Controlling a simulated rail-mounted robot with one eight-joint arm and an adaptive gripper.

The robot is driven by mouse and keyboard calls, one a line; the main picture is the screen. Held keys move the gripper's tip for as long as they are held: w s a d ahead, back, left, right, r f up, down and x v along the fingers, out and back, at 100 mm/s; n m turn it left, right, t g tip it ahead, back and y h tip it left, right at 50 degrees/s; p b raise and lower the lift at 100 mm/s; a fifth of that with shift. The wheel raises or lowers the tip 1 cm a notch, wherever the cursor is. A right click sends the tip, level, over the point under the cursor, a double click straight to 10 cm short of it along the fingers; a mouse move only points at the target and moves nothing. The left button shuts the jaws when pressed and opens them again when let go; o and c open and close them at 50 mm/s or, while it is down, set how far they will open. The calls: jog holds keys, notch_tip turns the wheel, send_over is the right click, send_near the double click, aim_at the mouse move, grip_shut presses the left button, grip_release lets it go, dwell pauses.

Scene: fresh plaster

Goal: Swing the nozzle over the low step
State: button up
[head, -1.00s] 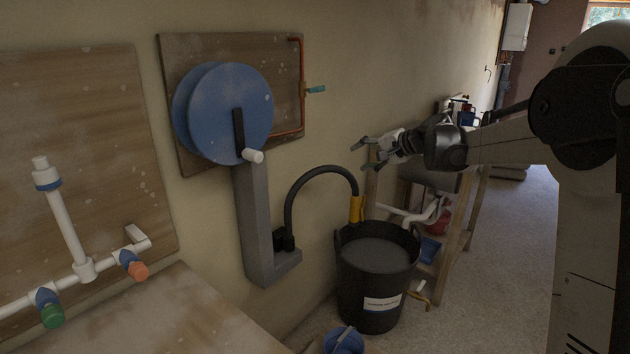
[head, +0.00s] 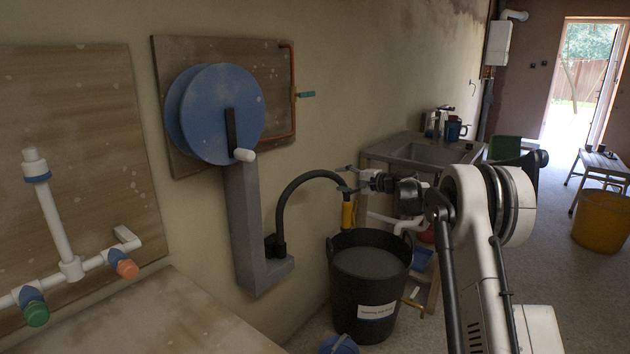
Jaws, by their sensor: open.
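A black hose (head: 290,197) rises from a grey wall bracket (head: 245,235) and arches over to the right. Its end carries a yellow nozzle (head: 348,216), which points down over a black bucket (head: 362,300) of grey material. My gripper (head: 347,179) is open, with its two fingers pointing left at the hose end just above the nozzle. The fingers overlap the hose in the picture; I cannot tell whether they touch it. Nothing is held. I cannot make out a low step with certainty.
A blue reel (head: 222,115) with a crank hangs on a wall board. White pipes with valves (head: 72,268) stand at left above a dusty worktop (head: 190,315). A sink bench (head: 430,150) stands behind my gripper. A yellow tub (head: 602,220) is far right, with open floor before it.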

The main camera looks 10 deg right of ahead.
aim_at(319, 178)
jog(key=b+x, duration=0.1)
jog(key=x, duration=1.1)
jog(key=shift+b, duration=0.4)
jog(key=shift+c, duration=0.3)
grip_shut()
